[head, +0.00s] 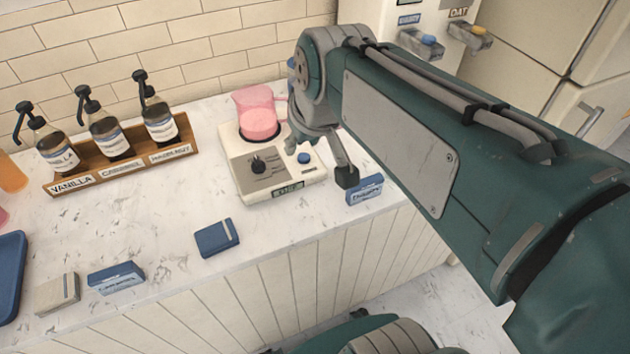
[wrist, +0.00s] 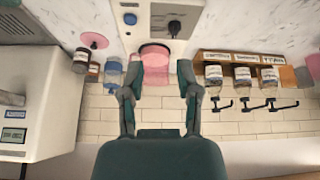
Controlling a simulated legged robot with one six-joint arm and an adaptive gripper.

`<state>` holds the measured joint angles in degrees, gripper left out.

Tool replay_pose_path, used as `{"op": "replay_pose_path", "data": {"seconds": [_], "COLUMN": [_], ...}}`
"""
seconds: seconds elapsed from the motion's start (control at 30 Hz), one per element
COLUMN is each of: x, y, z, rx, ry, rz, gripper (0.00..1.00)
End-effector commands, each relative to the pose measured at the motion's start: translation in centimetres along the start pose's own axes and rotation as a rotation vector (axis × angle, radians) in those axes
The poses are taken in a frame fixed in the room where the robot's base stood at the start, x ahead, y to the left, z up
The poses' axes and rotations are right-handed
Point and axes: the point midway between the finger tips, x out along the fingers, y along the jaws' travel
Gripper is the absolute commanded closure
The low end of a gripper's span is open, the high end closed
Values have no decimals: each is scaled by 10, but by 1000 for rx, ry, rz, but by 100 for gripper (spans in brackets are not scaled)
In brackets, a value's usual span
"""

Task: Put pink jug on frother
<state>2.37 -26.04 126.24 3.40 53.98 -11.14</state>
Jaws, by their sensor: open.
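The pink jug (head: 257,118) is translucent and stands upright on the dark round plate of the white frother (head: 240,172). In the wrist view, the jug (wrist: 155,56) shows near my fingertips, beside the frother's body (wrist: 150,28). My gripper (wrist: 170,72) is open, with its two fingers spread and nothing held between them. The jug lies close to the left finger in that view; whether they touch I cannot tell. In the head view my arm covers the area right of the jug, and only part of the gripper shows there.
A wooden rack (head: 130,168) holds syrup bottles at the left. Blue boxes (head: 364,190) and a dark blue packet (head: 217,238) lie along the counter's front. A blue container (wrist: 113,73) and a brown jar (wrist: 82,60) stand near the jug. Clear counter lies left of the frother.

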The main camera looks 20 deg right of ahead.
Motion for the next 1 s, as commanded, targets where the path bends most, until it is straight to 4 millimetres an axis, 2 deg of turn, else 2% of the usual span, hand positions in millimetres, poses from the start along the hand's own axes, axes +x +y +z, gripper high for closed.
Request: {"op": "replay_pose_path", "data": {"seconds": [0.03,0.2,0.37,0.5,1.0], "x": [-2,-1,4,6,5], "y": [-4,-12,-15,-16,-16], "z": [17,66,93,100,99], "rx": [16,76,113,123,122], "ry": [9,25,36,37,37], "rz": [5,22,31,33,32], "gripper": [57,57,57,57,57]}}
